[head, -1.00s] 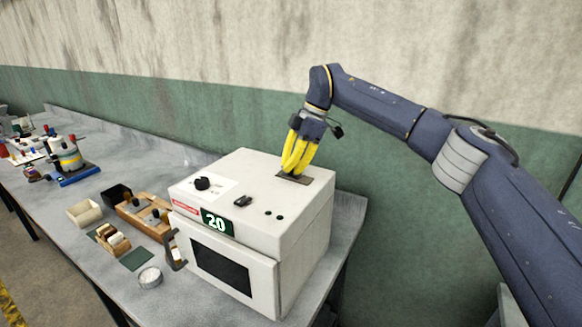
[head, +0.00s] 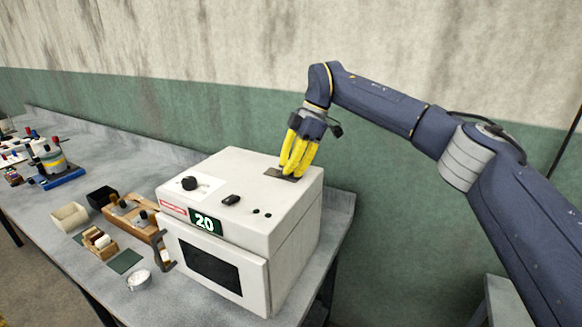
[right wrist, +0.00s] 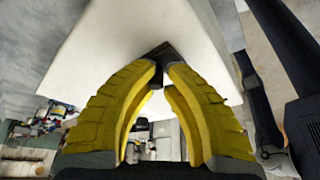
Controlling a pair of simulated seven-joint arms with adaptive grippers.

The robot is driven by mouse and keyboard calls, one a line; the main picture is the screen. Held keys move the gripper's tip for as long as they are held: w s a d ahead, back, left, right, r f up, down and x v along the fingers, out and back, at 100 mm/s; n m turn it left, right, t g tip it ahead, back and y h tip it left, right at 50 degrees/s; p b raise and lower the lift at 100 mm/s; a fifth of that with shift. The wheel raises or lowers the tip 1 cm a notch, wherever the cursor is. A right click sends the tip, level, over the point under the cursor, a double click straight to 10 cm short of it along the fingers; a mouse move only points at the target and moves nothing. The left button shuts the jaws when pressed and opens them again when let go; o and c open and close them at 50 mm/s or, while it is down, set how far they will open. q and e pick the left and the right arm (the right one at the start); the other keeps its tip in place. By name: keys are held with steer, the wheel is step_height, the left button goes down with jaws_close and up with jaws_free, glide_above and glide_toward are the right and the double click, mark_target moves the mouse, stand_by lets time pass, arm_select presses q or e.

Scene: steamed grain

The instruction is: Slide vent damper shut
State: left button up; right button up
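The vent damper is a small dark plate (head: 272,172) on top of the white steamer box (head: 240,170), near its back right edge. My right gripper (head: 287,174) points down at the plate with its yellow fingers, and the tips reach it. In the right wrist view the fingertips (right wrist: 166,70) are drawn close together, with a dark piece (right wrist: 162,52) at and between them. I cannot tell whether they press on it from both sides. The fingers hide part of the plate. My left gripper is not in view.
The box top also has a black knob (head: 189,183) and a dark switch (head: 231,199). Left of the box are a wooden rack (head: 127,215), a cream bin (head: 69,216) and a small round dish (head: 139,280). A wall stands behind the bench (head: 85,150).

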steer(key=o, duration=0.6)
steer(key=shift+o, duration=0.2)
steer(key=v, duration=1.2)
